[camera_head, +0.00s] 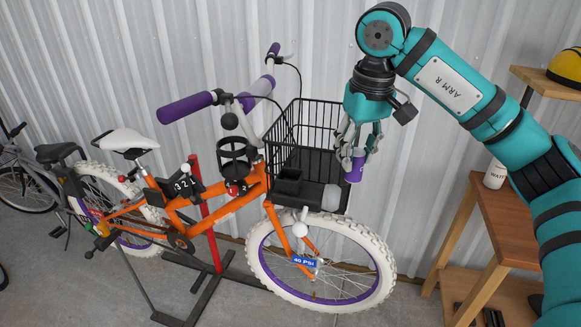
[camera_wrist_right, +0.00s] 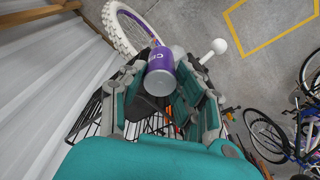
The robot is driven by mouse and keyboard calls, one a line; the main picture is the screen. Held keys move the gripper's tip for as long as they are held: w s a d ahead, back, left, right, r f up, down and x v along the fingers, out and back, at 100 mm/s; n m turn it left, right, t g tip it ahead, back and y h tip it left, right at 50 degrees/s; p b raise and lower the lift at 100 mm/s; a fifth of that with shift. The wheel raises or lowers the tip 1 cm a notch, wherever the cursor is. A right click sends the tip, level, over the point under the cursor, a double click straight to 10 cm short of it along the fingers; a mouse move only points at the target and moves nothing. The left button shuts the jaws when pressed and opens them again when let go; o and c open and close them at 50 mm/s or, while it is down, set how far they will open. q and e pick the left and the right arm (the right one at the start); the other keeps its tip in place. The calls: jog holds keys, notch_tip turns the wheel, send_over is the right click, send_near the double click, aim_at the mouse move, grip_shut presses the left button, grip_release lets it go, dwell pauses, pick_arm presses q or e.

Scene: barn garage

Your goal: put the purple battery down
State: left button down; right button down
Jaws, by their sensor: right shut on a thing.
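The purple battery (camera_head: 355,167) is a small purple cylinder with a pale end. My right gripper (camera_head: 357,150) points down and is shut on it, beside the right side of the bike's black wire basket (camera_head: 296,138). In the right wrist view the battery (camera_wrist_right: 160,72) sits between the two teal fingers (camera_wrist_right: 165,95), its grey end toward the camera and white lettering on its side. The white front tyre shows beyond it. Whether the battery touches the basket or the dark housing below is unclear. My left gripper is not in view.
An orange bike (camera_head: 215,207) with purple grips stands on a red and black stand (camera_head: 216,225). A black box and grey cylinder sit at the basket's front. A wooden shelf (camera_head: 490,215) with a white cup (camera_head: 495,174) is at right. A corrugated wall rises behind.

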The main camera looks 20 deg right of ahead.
jog(key=w+a+p, duration=0.1)
jog(key=w+a, duration=0.1)
jog(key=a, duration=0.1)
jog(key=w+a+p, duration=0.1)
jog(key=w+a, duration=0.2)
jog(key=w+a+f+p, duration=0.1)
jog(key=w+a, duration=0.1)
jog(key=a, duration=0.1)
jog(key=shift+w+a+p, duration=0.2)
jog(key=shift+a+p, duration=0.2)
jog(key=f, duration=0.1)
jog(key=f+p, duration=0.1)
jog(key=p, duration=0.1)
jog(key=shift+w+a+f, duration=0.2)
jog(key=shift+a+f, duration=0.05)
jog(key=shift+f, duration=0.75)
jog(key=c, duration=1)
grip_release()
jog(key=shift+o, duration=0.2)
jog(key=shift+r, duration=0.3)
notch_tip(320, 180, up, 12)
jog(key=s+b, duration=0.1)
jog(key=b, duration=0.1)
jog(key=shift+s+f, duration=0.2)
jog(key=shift+f, duration=0.1)
